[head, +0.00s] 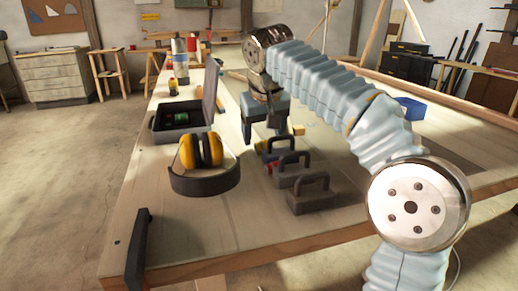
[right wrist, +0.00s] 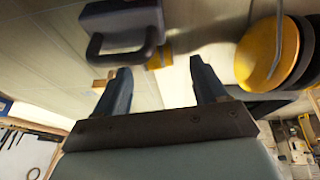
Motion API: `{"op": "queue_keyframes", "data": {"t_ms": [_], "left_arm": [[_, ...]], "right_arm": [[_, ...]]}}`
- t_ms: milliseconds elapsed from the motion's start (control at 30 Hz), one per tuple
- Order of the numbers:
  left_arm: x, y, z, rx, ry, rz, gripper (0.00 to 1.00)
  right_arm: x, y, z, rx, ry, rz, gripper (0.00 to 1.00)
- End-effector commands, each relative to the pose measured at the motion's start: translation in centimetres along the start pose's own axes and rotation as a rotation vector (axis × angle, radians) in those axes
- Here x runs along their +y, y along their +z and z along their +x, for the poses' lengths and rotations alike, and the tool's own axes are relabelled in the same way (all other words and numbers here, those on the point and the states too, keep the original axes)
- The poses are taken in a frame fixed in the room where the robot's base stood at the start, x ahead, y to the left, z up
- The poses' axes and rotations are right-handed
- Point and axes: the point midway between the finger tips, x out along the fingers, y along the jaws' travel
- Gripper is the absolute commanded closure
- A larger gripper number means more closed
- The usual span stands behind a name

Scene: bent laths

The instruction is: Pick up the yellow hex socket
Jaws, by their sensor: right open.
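A small yellow piece (head: 261,146), which looks like the yellow hex socket, lies on the workbench beside the farthest dark handled block. Its shape is too small to make out. The yellow piece also shows in the right wrist view (right wrist: 160,57), just beyond the gap between the fingertips, next to a handled block. My right gripper (head: 264,133) points down above the bench close to it. In the right wrist view my right gripper (right wrist: 160,68) is open, with nothing between its fingers. My left gripper is not in view.
Several dark handled blocks (head: 311,194) stand in a row nearer to me. Yellow earmuffs (head: 201,150) rest on a dark round-fronted stand to the left, with an open grey case (head: 182,118) behind. A small yellowish block (head: 298,129) lies right of the gripper.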

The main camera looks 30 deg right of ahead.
Motion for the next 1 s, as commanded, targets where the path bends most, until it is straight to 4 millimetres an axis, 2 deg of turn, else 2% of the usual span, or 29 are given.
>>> {"op": "queue_keyframes", "data": {"t_ms": [100,200,467,867,1000], "left_arm": [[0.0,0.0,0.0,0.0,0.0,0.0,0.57],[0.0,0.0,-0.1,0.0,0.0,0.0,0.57],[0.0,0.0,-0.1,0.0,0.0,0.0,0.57],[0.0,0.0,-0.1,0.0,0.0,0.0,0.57],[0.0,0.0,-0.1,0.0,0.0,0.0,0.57]], "right_arm": [[0.3,0.2,1.9,-0.002,0.002,0.001,0.29],[0.3,0.2,2.9,-0.001,0.001,0.002,0.29],[0.2,0.2,3.2,-0.001,0.001,0.001,0.29],[0.2,0.2,3.2,0.0,0.001,0.001,0.9],[0.2,0.2,3.2,0.0,0.0,0.001,0.9]]}}
